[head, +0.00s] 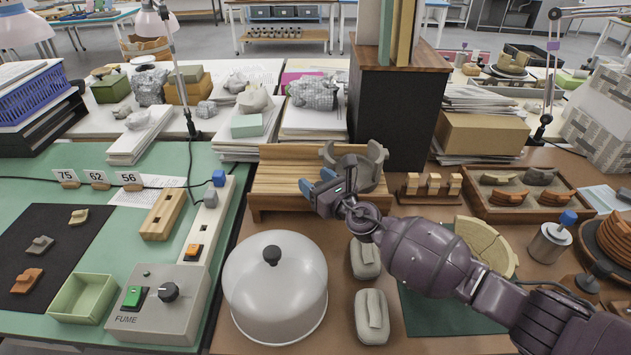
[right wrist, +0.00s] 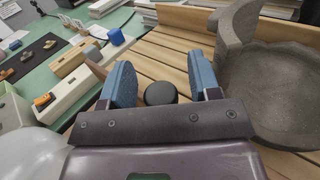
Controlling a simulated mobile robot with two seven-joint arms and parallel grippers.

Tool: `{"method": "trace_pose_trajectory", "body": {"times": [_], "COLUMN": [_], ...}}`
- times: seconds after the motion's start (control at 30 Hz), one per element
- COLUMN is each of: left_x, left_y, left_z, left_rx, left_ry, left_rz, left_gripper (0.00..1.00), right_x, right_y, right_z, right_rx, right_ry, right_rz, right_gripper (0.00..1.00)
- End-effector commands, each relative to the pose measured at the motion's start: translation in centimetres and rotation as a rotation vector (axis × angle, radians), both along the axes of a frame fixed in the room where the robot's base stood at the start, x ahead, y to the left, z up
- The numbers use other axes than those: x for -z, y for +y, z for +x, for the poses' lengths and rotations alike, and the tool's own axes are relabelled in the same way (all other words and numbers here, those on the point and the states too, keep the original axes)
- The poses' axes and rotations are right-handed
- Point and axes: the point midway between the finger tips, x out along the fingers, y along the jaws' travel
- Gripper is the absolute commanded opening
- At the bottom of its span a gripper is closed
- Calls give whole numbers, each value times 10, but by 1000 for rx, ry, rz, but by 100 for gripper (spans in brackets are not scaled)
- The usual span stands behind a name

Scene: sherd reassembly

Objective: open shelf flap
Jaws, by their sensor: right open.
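The slatted wooden shelf (head: 290,180) stands at the middle of the brown table; its slats also show in the right wrist view (right wrist: 190,55). My right gripper (head: 317,181) is at its front, with blue fingertips apart. In the right wrist view, a round black knob (right wrist: 160,93) shows between the open fingers (right wrist: 162,80), against the slats. I cannot tell whether the fingers touch it. The gripper hides the knob in the head view. I cannot make out the flap's edges or whether it is open. My left gripper is not in view.
A grey broken vessel (head: 374,160) is on the shelf's right, close to the gripper; it also shows in the right wrist view (right wrist: 270,85). A domed cover (head: 275,290) stands in front. Grey padded blocks (head: 371,315) are beside it. A dark cabinet (head: 395,115) is behind.

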Motion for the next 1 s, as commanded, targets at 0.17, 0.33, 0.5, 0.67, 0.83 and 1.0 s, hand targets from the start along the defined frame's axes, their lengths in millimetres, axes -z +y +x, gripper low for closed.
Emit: {"method": "trace_pose_trajectory", "body": {"times": [0.17, 0.33, 0.5, 0.67, 0.83, 1.0], "left_x": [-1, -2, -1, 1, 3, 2], "left_y": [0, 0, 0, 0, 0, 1], "left_z": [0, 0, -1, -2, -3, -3], "left_rx": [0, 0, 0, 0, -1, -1], "left_ry": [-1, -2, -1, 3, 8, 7], "left_rz": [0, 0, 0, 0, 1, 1], "left_gripper": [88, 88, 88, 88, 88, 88], "right_x": [0, -1, -1, 0, 0, -1], "right_y": [3, 3, 3, 3, 3, 3], "right_z": [4, 4, 4, 3, 3, 2], "right_rx": [0, 0, 0, 0, 0, 0], "right_ry": [0, 0, 0, 0, 0, 0], "right_rz": [0, 0, 0, 0, 0, 0], "right_gripper": [57, 57, 35, 11, 0, 0]}}
